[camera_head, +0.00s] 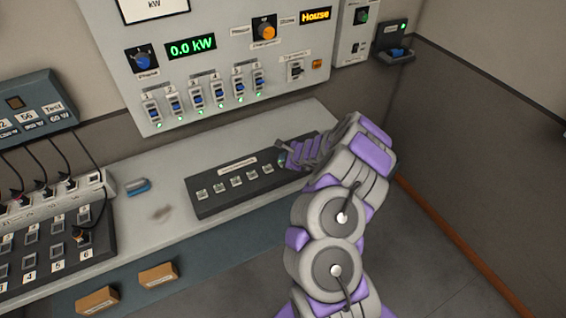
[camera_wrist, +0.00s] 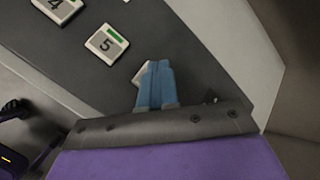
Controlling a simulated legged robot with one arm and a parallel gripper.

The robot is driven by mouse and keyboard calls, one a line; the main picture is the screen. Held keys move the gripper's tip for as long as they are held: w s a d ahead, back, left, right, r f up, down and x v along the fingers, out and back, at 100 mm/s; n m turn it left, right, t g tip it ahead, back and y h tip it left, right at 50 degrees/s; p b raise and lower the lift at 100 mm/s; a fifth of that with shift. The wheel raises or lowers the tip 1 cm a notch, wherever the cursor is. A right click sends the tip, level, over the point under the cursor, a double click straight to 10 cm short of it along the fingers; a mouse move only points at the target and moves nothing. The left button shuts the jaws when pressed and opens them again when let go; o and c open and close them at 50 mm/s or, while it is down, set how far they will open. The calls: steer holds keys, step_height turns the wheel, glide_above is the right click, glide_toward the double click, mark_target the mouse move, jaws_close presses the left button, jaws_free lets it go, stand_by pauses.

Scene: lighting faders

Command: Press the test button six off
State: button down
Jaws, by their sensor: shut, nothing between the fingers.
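A dark button box (camera_head: 225,204) lies on the bench with a row of pale square buttons. My gripper (camera_head: 285,160) is at the right end of this row and covers the last button there. In the wrist view the closed blue fingers (camera_wrist: 157,84) point at the button after number 5. Only a pale edge of that button (camera_wrist: 141,73) shows beside the fingertips; its number and light are hidden. Whether the fingers touch it I cannot tell. Button 5 (camera_wrist: 107,43) shows a green bar, and button 4 (camera_wrist: 58,8) is partly in view.
A wall panel (camera_head: 215,60) with several faders stands behind the bench. A socket strip with plugged cables (camera_head: 60,190) and another numbered button board (camera_head: 98,254) are at the left. A blue object (camera_head: 138,187) lies on the bench. Bare bench surface (camera_head: 160,235) is left of the box.

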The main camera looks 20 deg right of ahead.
steer(key=shift+f, duration=0.1)
stand_by(0.4)
steer(key=shift+f+b, duration=0.3)
steer(key=shift+b, duration=0.2)
steer(key=shift+r, duration=0.2)
steer(key=shift+r+p, duration=0.3)
step_height(320, 180, up, 6)
steer(key=p, duration=0.4)
stand_by(0.4)
stand_by(0.3)
